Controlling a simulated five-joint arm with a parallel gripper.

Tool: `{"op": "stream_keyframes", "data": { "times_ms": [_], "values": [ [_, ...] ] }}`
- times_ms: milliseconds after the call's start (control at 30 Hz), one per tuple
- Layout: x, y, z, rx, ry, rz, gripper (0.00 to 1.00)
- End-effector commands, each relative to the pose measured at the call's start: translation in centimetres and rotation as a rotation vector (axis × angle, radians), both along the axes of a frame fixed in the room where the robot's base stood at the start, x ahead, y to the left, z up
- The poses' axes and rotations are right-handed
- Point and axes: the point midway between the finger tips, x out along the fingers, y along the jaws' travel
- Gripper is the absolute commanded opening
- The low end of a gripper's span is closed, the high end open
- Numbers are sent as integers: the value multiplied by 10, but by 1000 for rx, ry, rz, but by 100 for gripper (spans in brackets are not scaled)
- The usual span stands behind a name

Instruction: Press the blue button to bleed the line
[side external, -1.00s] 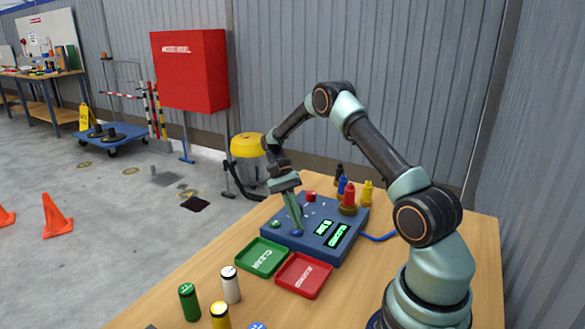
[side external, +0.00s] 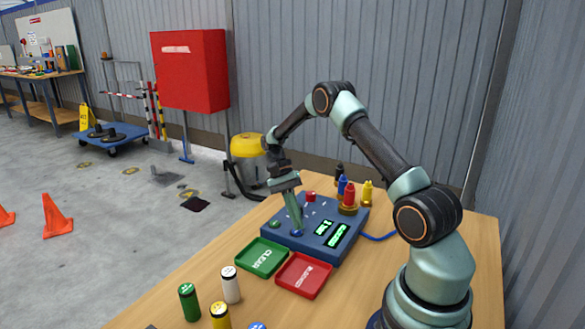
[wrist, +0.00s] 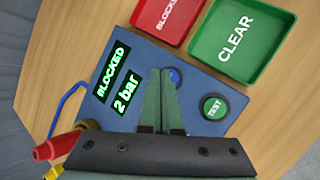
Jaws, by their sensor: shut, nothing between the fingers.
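The blue button (side external: 296,234) is on the sloped top of a blue control box (side external: 318,251). In the wrist view the blue button (wrist: 175,76) is partly hidden behind my fingers. My gripper (side external: 300,229) is shut and empty, fingers pointing down with the tips right at the button. In the wrist view my gripper (wrist: 160,72) has its tips just beside the visible part of the button. I cannot tell whether they touch it. The display (wrist: 117,90) on the box reads "BLOCKED" and "2 bar" in green.
A green TEST button (wrist: 213,107) sits beside the blue one, and a red button (side external: 310,196) farther back. A green CLEAR tray (side external: 243,262) and a red BLOCKED tray (side external: 288,287) lie in front. Several coloured cylinders stand at the table's front; coloured fittings (side external: 348,195) stand behind the box.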

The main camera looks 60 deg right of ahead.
Motion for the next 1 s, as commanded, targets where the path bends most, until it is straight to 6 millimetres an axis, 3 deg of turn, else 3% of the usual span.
{"op": "stream_keyframes", "data": {
  "times_ms": [567,1000],
  "values": [
    [0,0,13,0,0,0,0],
    [0,0,51,-1,-1,0,0]
  ]
}}
